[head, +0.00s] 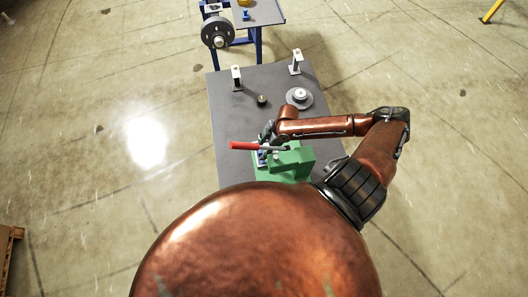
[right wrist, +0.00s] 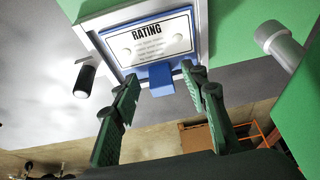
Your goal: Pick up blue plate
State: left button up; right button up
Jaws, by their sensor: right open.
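The blue plate (right wrist: 161,79) is in the right wrist view, set in a pale frame on a green body. It carries a white label reading "RATING", and a blue tab sticks out from its lower edge. A small blue part, probably the same plate, shows beside the green machine (head: 293,163) in the head view. My right gripper (right wrist: 165,82) is open, one finger on each side below the plate. The tab lies between the fingertips, closer to the right-hand one; I cannot tell whether they touch. In the head view my right gripper (head: 268,135) is over the machine, partly hidden. My left gripper is out of view.
A red handle (head: 244,146) sticks out left of the green machine. On the grey table (head: 235,115) stand a round disc (head: 299,101), a small black knob (head: 262,100) and two upright brackets. A blue-framed stand (head: 258,14) is beyond the table.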

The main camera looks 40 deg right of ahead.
jog(key=shift+c, duration=0.7)
grip_shut()
